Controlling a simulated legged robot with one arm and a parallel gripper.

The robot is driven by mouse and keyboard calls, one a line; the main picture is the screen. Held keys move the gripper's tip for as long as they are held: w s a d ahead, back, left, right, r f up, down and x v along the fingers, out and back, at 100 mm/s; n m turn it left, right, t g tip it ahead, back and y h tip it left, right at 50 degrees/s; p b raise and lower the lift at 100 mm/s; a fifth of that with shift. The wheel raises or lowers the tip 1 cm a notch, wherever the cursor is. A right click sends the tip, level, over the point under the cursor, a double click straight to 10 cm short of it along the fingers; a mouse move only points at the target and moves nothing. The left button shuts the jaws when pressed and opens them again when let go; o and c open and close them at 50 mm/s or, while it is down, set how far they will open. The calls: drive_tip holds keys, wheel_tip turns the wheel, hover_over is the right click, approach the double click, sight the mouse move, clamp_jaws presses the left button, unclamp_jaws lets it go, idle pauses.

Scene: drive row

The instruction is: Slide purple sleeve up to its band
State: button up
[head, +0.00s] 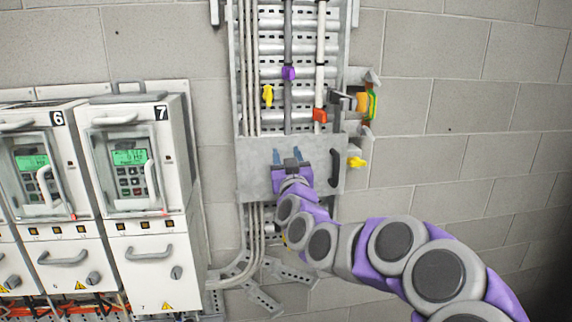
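The purple sleeve (289,73) is a small collar around a dark vertical rod (288,110), in the upper middle of the head view. No band can be made out clearly on the visible part of that rod above the sleeve. My gripper (291,157) is well below the sleeve, in front of a grey metal plate (254,180). Its two fingers look spread apart, with nothing seen between their tips. The gripper is apart from the sleeve.
An orange-red sleeve (320,115) sits on a white rod to the right. Yellow pieces (267,95) (356,162) stick out nearby. A dark handle (335,168) is right of my gripper. White drive cabinets (135,160) stand at left; bare block wall (460,120) is at right.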

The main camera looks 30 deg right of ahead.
drive_tip(key=shift+s+a+f+b, duration=0.15)
drive_tip(key=shift+f+b, duration=0.25)
drive_tip(key=shift+f, duration=0.1)
drive_tip(key=shift+s+a+r, duration=0.2)
drive_tip(key=shift+s+r, duration=0.15)
drive_tip(key=shift+s, duration=0.1)
drive_tip(key=shift+a, duration=0.45)
drive_tip(key=shift+d+r, duration=0.1)
drive_tip(key=shift+d, duration=0.1)
drive_tip(key=shift+s+d, duration=0.1)
drive_tip(key=shift+s, duration=0.05)
drive_tip(key=shift+s+f, duration=0.2)
drive_tip(key=shift+s, duration=0.1)
drive_tip(key=a+b+v, duration=0.1)
drive_tip(key=b+v, duration=1.1)
drive_tip(key=v, duration=0.4)
drive_tip(key=shift+f, duration=0.15)
